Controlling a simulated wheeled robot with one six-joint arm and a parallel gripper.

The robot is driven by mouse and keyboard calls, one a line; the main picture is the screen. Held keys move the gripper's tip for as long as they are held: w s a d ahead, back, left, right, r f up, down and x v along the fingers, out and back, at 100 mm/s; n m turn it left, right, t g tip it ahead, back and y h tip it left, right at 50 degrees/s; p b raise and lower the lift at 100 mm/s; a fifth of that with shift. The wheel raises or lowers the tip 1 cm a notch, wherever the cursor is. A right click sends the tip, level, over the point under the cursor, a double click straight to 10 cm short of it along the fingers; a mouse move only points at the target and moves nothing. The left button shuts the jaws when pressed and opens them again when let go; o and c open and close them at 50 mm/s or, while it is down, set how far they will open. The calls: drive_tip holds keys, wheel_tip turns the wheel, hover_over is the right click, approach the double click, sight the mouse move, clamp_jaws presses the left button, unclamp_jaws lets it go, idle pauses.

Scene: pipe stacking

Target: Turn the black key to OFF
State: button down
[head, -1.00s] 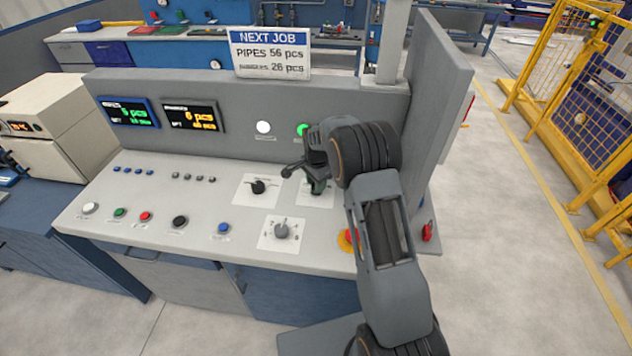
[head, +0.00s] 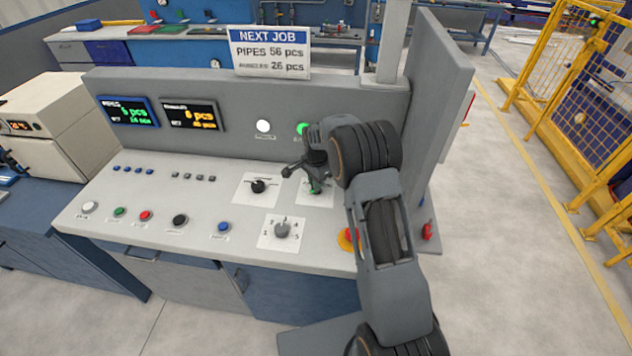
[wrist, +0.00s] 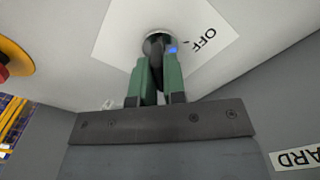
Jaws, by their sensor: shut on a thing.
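The key switch (wrist: 155,38) sits on a white plate (wrist: 112,38) on the sloped console. Its plate also shows in the head view (head: 322,200), at the right of the console. The word OFF (wrist: 189,40) is printed to the right of the switch in the wrist view. My gripper (wrist: 160,62), with green fingers, is shut on the key at the switch. It also shows in the head view (head: 315,187). The black key itself is mostly hidden between the fingers, so its exact angle cannot be told. A small blue spot shows by the right fingertip.
A red and yellow emergency stop button (head: 349,240) is near my arm. A black selector knob (head: 258,186) and a grey dial (head: 282,230) lie to the left. A grey upright panel (head: 438,110) closes the right side. A green lamp (head: 303,129) is lit behind.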

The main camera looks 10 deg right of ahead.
drive_tip(key=n+b, duration=0.2)
drive_tip(key=n, duration=0.1)
drive_tip(key=shift+f, duration=0.1)
drive_tip(key=n+b, duration=0.2)
drive_tip(key=n, duration=0.4)
drive_tip(key=n+b, duration=0.1)
drive_tip(key=n, duration=0.3)
drive_tip(key=shift+n+b, duration=0.3)
drive_tip(key=shift+n, duration=1.9)
drive_tip(key=shift+r+n, duration=0.2)
drive_tip(key=shift+n, duration=0.1)
drive_tip(key=c, duration=1.2)
unclamp_jaws()
drive_tip(key=shift+f, duration=0.1)
wheel_tip(320, 180, up, 14)
drive_tip(key=shift+f+b, duration=0.1)
drive_tip(key=shift+b, duration=0.3)
